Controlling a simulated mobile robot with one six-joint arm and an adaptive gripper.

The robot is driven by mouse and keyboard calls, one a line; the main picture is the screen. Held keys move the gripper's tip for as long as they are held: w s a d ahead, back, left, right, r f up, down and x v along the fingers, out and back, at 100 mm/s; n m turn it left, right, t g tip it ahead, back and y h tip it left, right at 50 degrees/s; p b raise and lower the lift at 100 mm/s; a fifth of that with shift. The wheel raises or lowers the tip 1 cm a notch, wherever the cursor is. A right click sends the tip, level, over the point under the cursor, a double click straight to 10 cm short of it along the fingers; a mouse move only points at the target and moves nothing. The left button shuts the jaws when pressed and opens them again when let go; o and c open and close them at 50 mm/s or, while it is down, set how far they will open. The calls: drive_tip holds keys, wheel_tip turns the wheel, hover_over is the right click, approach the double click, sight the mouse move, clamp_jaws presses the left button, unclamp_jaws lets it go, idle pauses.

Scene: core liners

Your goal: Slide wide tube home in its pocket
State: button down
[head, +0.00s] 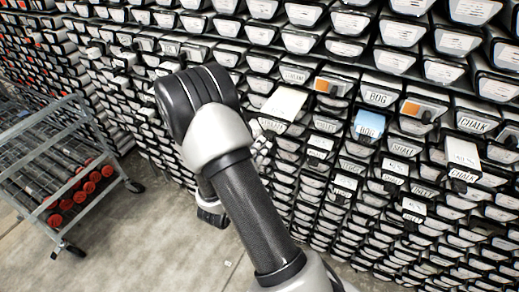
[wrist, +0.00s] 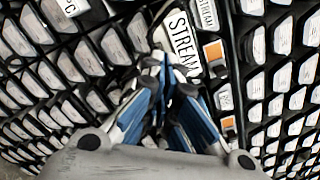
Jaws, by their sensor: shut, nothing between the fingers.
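My gripper (wrist: 165,68) is shut and empty, its blue fingers together in front of the rack face. In the head view it (head: 262,146) is partly hidden by my arm. In the wrist view the fingertips are close to a white end beside a pocket labelled STREAM (wrist: 182,38); I cannot tell whether they touch. In the head view a white block-like end (head: 283,105) stands out of the rack just above my gripper, below a STREAM label. I cannot tell for certain which piece is the wide tube.
The rack (head: 300,42) fills the background with rows of labelled pockets. A blue-faced end (head: 369,124) and orange-marked ends (head: 414,107) show to the right. A metal cart (head: 45,160) with red-capped dark tubes stands at left. The concrete floor (head: 150,240) is mostly clear.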

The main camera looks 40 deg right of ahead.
sight(276, 126)
drive_tip(key=shift+x, duration=5.6)
idle(0.3)
drive_tip(key=shift+s, duration=0.1)
drive_tip(key=v, duration=1.4)
drive_tip(key=shift+a, duration=0.4)
